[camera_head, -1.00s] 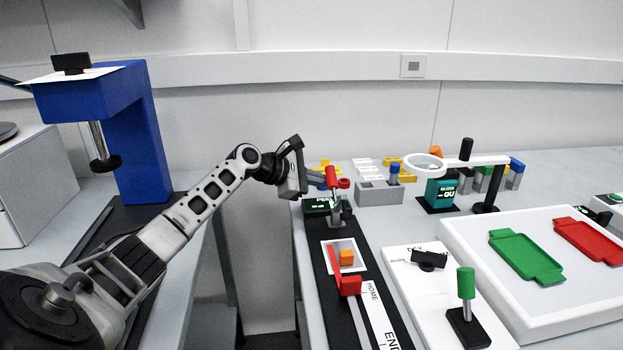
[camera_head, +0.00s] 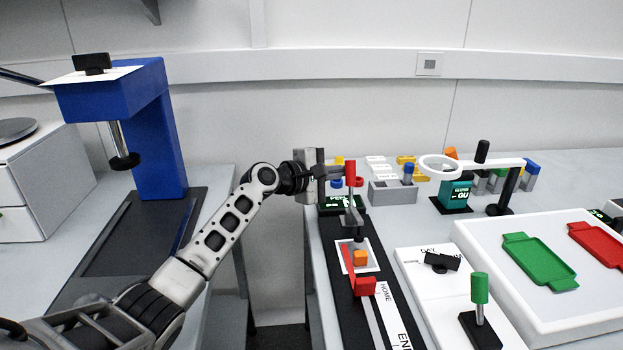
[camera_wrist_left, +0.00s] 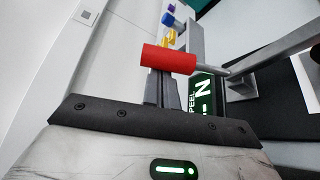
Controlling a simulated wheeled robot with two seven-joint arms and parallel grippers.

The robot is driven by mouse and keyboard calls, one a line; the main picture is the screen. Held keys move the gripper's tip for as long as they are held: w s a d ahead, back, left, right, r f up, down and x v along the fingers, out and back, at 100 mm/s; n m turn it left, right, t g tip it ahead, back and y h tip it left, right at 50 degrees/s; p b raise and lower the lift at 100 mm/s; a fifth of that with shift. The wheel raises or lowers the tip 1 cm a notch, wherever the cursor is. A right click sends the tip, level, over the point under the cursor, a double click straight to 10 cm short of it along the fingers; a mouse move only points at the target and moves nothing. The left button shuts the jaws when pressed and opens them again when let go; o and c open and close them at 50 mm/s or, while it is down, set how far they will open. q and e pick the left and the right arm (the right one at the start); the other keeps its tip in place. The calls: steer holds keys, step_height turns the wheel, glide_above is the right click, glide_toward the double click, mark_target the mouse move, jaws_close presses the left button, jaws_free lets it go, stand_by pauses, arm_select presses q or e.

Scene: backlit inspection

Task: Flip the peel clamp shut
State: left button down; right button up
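The peel clamp has a red handle (camera_head: 350,173) on a grey lever, standing about upright above its grey base (camera_head: 352,217). A dark pressing foot (camera_head: 360,243) shows just above an orange block (camera_head: 360,257); I cannot tell whether they touch. My left gripper (camera_head: 338,173) reaches in from the left at the height of the handle. In the left wrist view the red handle (camera_wrist_left: 168,58) crosses in front of the finger ends. The fingers (camera_wrist_left: 168,92) look shut together against or close to the handle, not around it. My right gripper is out of view.
A dark display with green letters (camera_head: 342,205) stands behind the clamp. A red slider (camera_head: 364,286) sits on the track in front. A grey block (camera_head: 392,193) and a ring-shaped magnifier (camera_head: 440,168) stand to the right. A gap separates this table from the left one.

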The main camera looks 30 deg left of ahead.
arm_select(q)
steer(key=shift+s+d+r+p, duration=0.45)
steer(key=shift+s+p, duration=0.25)
steer(key=shift+p, duration=0.3)
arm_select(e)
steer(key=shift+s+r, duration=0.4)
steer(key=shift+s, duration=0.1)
arm_select(q)
steer(key=shift+f, duration=0.1)
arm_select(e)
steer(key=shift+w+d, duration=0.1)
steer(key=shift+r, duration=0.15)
